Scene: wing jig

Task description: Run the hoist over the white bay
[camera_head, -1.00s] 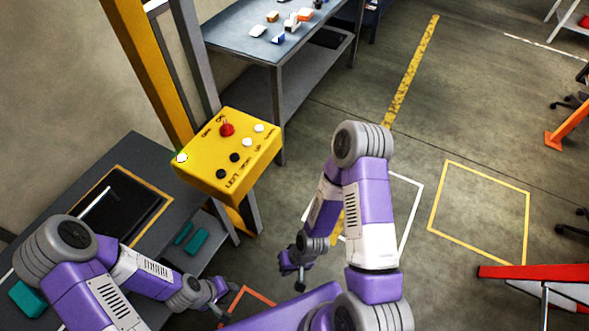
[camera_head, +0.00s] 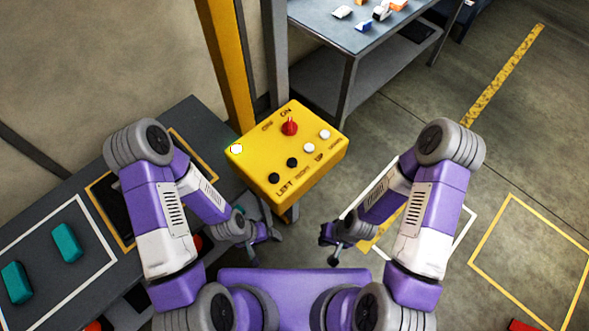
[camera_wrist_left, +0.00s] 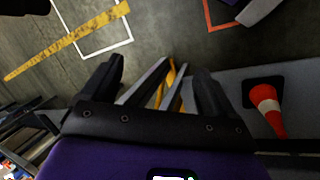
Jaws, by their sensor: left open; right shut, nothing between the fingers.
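The yellow control box (camera_head: 262,158) hangs by the yellow post in the head view, ahead of my grippers. It has a red switch (camera_head: 289,127) between the OFF and ON marks, two black buttons (camera_head: 292,162), two white buttons (camera_head: 310,148) and a round white lamp or button at its left corner. The white bay (camera_head: 464,236) is a white floor outline, partly hidden behind my right arm; a white outline also shows in the left wrist view (camera_wrist_left: 103,51). My left gripper (camera_head: 264,242) is open below the box, apart from it. My right gripper (camera_head: 328,246) is shut and empty. No hoist hook shows.
A yellow floor bay (camera_head: 474,258) lies at right. A dark bench (camera_head: 165,265) with teal blocks (camera_head: 66,242) stands left. A grey table (camera_head: 345,35) with small parts stands behind the box. The left wrist view shows an orange cone (camera_wrist_left: 268,110) and a red floor outline (camera_wrist_left: 207,20).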

